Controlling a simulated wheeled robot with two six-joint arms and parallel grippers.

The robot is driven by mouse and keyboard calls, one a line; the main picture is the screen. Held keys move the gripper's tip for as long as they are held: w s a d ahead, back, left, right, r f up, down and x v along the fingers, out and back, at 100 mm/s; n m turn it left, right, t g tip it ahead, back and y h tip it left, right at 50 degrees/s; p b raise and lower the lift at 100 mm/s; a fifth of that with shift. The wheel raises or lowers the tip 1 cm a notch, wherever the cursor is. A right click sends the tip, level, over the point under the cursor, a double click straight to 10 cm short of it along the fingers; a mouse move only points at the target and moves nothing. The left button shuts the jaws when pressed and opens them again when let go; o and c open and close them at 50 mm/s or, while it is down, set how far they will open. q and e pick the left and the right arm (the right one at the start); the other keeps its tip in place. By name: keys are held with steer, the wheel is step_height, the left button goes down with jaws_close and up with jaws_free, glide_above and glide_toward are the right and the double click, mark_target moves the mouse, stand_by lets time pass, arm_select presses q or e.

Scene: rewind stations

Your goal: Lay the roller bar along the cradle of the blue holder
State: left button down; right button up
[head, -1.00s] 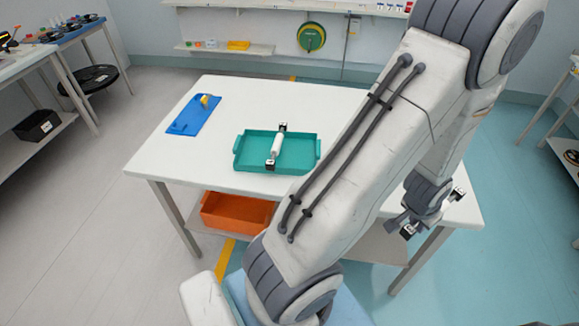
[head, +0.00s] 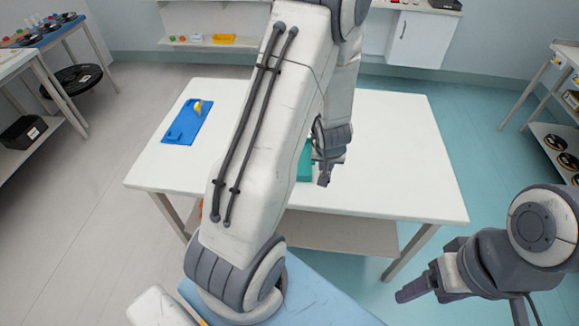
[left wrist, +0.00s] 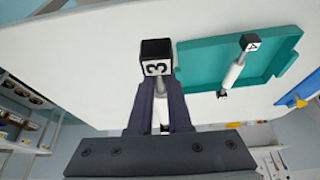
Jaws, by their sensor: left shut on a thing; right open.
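The blue holder (head: 184,124), with a yellow part on it, lies at the far left of the white table; its edge also shows in the left wrist view (left wrist: 293,100). My left gripper (left wrist: 160,95) is shut on a white roller bar with a black-and-white end block marked 3 (left wrist: 156,62). In the head view the left gripper (head: 325,165) is beside the teal tray (head: 304,166), and its arm hides most of the tray. A second white roller (left wrist: 233,72) with end blocks lies in the tray. My right gripper (head: 425,285) is open and empty at the lower right.
The white table (head: 400,150) is clear on its right side. A lower shelf (head: 335,232) runs beneath it. A blue-topped bench (head: 42,40) stands at the left, and shelving (head: 560,150) stands at the right.

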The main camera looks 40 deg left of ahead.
arm_select(q)
steer(key=shift+s+a+f+b, duration=0.45)
steer(key=shift+a+f+b, duration=0.95)
steer(key=shift+a+f, duration=0.45)
steer(key=shift+s+a+f+b, duration=0.5)
steer(key=shift+a+f+b, duration=0.95)
steer(key=shift+a+f, duration=0.45)
steer(key=shift+s+a+f+b, duration=0.45)
steer(key=shift+a+f+b, duration=0.95)
steer(key=shift+a+f, duration=0.45)
steer(key=shift+a+r, duration=0.1)
steer(key=shift+r, duration=0.05)
steer(key=shift+f+b, duration=0.45)
steer(key=shift+f, duration=0.05)
steer(key=c, duration=1.3)
jaws_free()
steer(key=o, duration=0.5)
steer(key=shift+c, duration=0.2)
